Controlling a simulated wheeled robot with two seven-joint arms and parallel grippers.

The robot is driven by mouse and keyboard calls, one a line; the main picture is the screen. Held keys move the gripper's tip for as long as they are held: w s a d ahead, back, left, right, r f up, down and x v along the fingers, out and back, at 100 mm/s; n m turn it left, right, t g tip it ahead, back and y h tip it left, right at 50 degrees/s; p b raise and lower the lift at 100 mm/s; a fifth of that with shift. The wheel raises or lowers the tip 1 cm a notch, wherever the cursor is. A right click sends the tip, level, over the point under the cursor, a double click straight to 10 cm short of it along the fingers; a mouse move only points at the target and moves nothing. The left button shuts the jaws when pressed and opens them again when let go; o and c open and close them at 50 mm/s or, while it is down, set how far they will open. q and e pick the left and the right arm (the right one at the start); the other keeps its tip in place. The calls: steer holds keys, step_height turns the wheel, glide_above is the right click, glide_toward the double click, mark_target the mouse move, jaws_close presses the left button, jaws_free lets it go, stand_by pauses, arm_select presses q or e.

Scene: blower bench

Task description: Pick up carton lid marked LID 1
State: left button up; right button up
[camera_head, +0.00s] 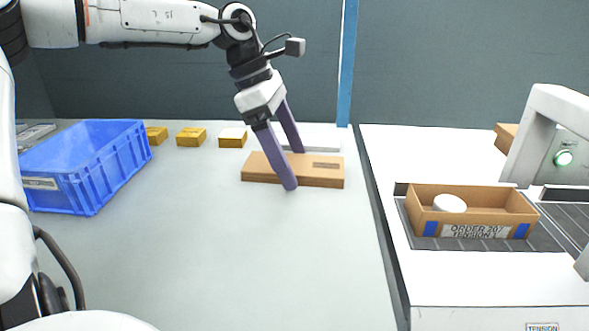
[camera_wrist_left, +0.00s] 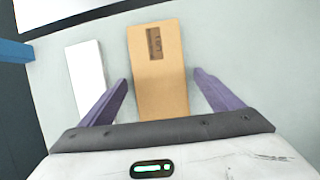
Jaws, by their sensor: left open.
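The carton lid (camera_head: 318,175) is a flat brown cardboard piece lying on the grey bench, with a darker label patch near its right end. In the left wrist view the lid (camera_wrist_left: 160,85) lies between the two purple fingers, its label at the far end; the label's small text is hard to read. My left gripper (camera_head: 292,170) is open, one finger in front of the lid and the other behind it. In the left wrist view the gripper (camera_wrist_left: 160,92) has a gap to the lid on both sides. The right gripper is not in view.
A white flat piece (camera_wrist_left: 86,75) lies beside the lid. A blue crate (camera_head: 85,165) stands at left, with several small yellow boxes (camera_head: 191,137) behind. An open carton (camera_head: 470,205) labelled ORDER 207 holds a white round object (camera_head: 449,203) on the right. The front bench is clear.

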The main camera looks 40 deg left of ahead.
arm_select(q)
steer(key=shift+r, duration=0.1)
steer(key=c, duration=1.1)
